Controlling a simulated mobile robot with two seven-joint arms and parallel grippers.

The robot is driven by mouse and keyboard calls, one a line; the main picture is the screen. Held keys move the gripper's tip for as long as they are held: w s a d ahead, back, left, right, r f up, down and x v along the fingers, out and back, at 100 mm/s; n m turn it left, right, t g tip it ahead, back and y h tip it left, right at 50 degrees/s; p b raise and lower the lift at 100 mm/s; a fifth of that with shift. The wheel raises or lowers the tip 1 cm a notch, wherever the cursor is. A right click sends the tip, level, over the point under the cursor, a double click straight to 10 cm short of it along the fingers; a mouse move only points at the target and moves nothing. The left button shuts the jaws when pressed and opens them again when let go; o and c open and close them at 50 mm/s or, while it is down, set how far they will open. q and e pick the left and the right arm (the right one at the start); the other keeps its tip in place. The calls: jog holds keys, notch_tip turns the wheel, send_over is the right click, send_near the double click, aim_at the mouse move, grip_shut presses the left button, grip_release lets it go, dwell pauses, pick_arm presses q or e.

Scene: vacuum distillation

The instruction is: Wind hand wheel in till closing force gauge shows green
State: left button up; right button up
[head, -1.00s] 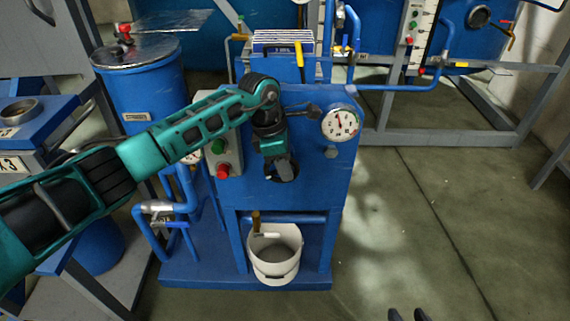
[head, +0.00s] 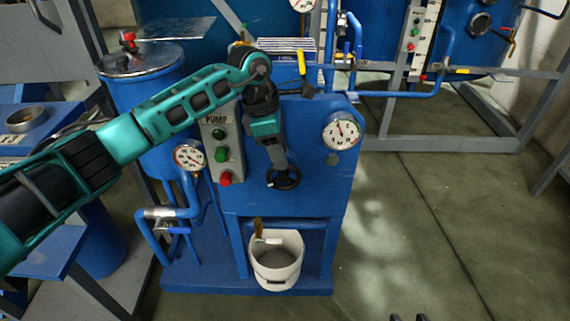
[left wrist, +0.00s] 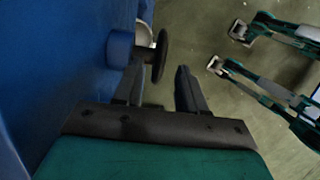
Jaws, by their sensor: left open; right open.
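The black hand wheel (head: 284,179) sits on the front of the blue cabinet (head: 315,185). It also shows nearly edge-on in the left wrist view (left wrist: 162,55). My left gripper (head: 278,161) is open just above the wheel in the head view. In the left wrist view its two fingers (left wrist: 160,80) are apart, with the wheel near their tips; contact cannot be told. A round white gauge (head: 342,131) is on the cabinet right of the wheel, its needle near the top; no green shows clearly. My right gripper (head: 408,318) is open and empty at the bottom edge.
A pump switch box (head: 221,150) with green and red buttons and a second gauge (head: 189,156) stand left of the wheel. A white bucket (head: 276,260) is below. Blue pipes (head: 165,225) are at lower left. The floor (head: 430,220) to the right is clear.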

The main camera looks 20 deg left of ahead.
pick_arm(q)
jog(key=v, duration=0.6)
jog(key=shift+p, duration=0.3)
dwell(0.7)
